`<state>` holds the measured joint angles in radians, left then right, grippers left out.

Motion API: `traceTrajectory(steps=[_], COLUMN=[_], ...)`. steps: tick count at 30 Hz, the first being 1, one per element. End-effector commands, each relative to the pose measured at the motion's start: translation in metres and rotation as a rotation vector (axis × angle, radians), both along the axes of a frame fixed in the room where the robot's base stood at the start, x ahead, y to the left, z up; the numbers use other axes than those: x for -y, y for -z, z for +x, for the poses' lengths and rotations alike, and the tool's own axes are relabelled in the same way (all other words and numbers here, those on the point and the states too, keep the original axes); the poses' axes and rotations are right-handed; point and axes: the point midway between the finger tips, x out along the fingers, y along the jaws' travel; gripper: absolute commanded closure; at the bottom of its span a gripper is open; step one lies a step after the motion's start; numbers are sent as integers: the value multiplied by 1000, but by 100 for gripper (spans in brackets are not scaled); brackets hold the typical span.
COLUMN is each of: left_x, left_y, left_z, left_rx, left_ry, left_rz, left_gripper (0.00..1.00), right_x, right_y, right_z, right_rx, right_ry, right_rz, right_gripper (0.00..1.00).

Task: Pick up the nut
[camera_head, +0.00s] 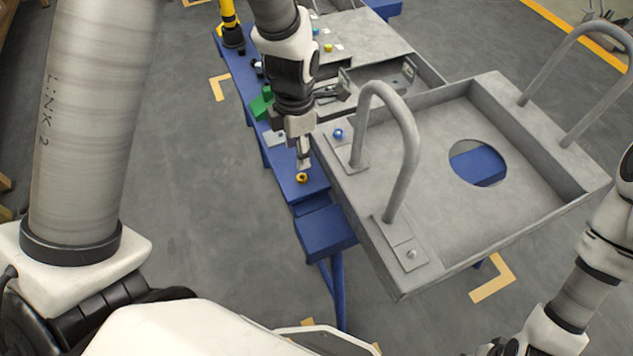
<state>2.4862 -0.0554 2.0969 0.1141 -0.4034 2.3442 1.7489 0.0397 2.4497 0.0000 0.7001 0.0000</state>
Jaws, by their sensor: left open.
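A small yellow nut (302,178) lies on the blue bench (314,188) close to its near end. My left gripper (304,163) points down just above and behind the nut. It is open, and a small gap seems to separate its tips from the nut; exact contact is hard to tell. A blue nut (338,134) sits on a corner plate of the grey chassis tray (440,215). My right arm shows at the lower right, but its gripper is out of the frame.
The chassis tray with tall tube handles (407,160) stands close right of my left gripper. A green block (261,104) and small parts lie behind on the bench. A second grey chassis (365,38) stands farther back. The floor left of the bench is clear.

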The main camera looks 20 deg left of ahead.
Motion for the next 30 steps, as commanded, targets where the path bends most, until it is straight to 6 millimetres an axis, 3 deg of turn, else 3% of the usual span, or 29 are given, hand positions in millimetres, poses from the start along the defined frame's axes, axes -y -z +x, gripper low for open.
traceTrajectory(steps=[8, 16, 23, 27, 28, 30], left_x=[1, 5, 5, 5, 5, 5], left_y=[28, 72, 74, 74, 74, 74], left_z=[1, -4, -4, -4, -4, -4], left_rx=[11, 11, 13, 13, 13, 13], left_ry=[2, 2, 3, 2, 2, 2], left_rz=[1, 1, 1, 1, 1, 1], left_gripper=[48, 48, 48, 94, 100, 100], right_x=[0, 0, 0, 0, 0, 0], right_y=[9, 24, 23, 23, 23, 23], right_z=[0, 0, 0, 0, 0, 0], right_rx=[1, 1, 1, 1, 1, 1], right_ry=[0, 0, 0, 0, 0, 0], right_rz=[0, 0, 0, 0, 0, 0], right_gripper=[49, 49, 49, 49, 49, 49])
